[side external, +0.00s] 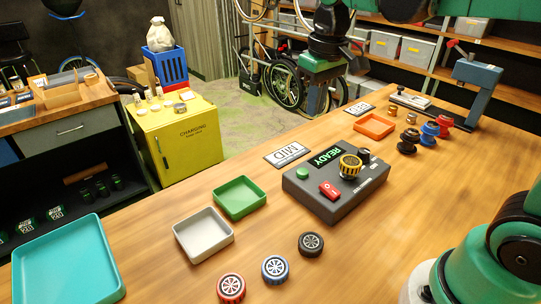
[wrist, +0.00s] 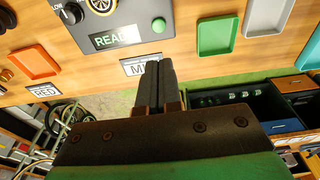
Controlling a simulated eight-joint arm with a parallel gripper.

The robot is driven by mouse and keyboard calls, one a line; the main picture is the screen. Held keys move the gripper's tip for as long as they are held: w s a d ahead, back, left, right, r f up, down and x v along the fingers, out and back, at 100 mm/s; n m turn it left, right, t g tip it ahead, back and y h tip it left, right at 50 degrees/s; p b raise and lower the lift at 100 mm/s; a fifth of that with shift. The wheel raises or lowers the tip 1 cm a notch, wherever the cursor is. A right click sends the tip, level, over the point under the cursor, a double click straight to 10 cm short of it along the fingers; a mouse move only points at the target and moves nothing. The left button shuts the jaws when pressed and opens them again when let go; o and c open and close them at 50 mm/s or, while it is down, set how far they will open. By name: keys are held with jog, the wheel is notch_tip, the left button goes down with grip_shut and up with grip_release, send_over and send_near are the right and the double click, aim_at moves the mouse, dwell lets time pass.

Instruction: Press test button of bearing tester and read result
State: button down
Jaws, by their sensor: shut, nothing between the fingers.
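The bearing tester (side external: 318,199) is a dark grey box on the wooden bench. Its green button (side external: 302,173) is at the left of the top, near a lit display (side external: 326,157) reading READY. A yellow-and-black round bearing (side external: 350,167) sits on the tester, beside a black knob (side external: 364,155) and a red switch (side external: 330,190). The wrist view shows the button (wrist: 159,25) and display (wrist: 118,37) near the top. My gripper (wrist: 159,66) is shut and empty, its fingertips near the MID sign (wrist: 141,66) in that view. It is apart from the button.
A MID sign (side external: 286,153) and a RED sign (side external: 360,108) lie on the bench. Green (side external: 240,197), grey (side external: 203,235) and orange (side external: 374,126) trays flank the tester. Wheel-like parts (side external: 275,268) lie in front; spools (side external: 429,132) stand at right.

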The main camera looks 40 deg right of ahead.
aim_at(303, 172)
jog(key=shift+w+d+r+g, duration=0.15)
jog(key=shift+w+g, duration=0.15)
jog(key=shift+g, duration=0.1)
jog(key=f, duration=1.4)
jog(key=shift+w, duration=0.4)
